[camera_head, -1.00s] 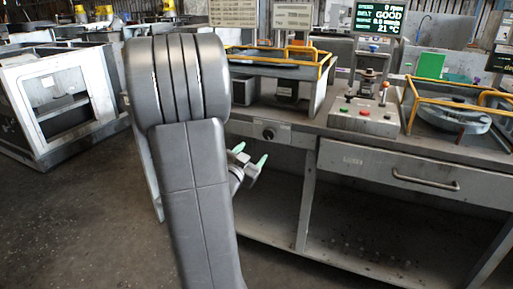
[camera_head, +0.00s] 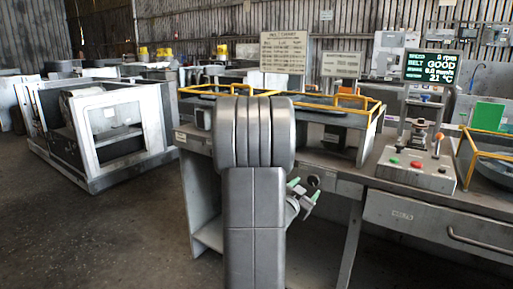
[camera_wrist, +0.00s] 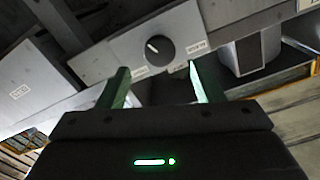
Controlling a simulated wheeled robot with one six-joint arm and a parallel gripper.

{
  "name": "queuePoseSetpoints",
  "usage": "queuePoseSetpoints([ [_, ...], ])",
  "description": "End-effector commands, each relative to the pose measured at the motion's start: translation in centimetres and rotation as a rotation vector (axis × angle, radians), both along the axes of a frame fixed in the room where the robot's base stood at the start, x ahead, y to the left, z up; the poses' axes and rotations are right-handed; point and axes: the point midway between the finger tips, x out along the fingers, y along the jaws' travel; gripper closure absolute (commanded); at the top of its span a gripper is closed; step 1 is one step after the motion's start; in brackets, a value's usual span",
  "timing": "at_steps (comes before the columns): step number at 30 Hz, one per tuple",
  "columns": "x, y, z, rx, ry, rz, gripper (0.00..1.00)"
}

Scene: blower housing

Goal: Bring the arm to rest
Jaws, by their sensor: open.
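My gripper (camera_head: 302,192) shows in the head view just right of my grey arm, in front of the workbench front and below its top. In the wrist view my gripper (camera_wrist: 160,85) has two green fingers standing wide apart with nothing between them. Beyond the fingers, a dark round knob (camera_wrist: 157,49) sits on a grey panel of the bench. The same knob (camera_head: 314,181) shows small in the head view, near the fingertips. My arm hides part of the bench front.
The workbench carries a control box (camera_head: 416,168) with buttons, yellow-railed trays and a green-lettered display (camera_head: 431,67). A drawer (camera_head: 440,222) is at the right. A white open-sided machine housing (camera_head: 108,125) stands at the left. The floor (camera_head: 90,230) at front left is clear.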

Motion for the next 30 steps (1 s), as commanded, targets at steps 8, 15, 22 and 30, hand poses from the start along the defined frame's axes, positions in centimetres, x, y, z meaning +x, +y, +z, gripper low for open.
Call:
queuePoseSetpoints([
  [8,3.8,-2.6,0.0,0.001,-0.001,-0.001,0.4],
  [15,4.7,-3.2,0.1,-0.014,0.011,0.0,0.4],
  [22,4.6,-3.2,0.0,-0.018,0.012,0.0,0.4],
  [30,3.7,-2.4,-0.1,0.001,0.0,0.001,0.4],
])
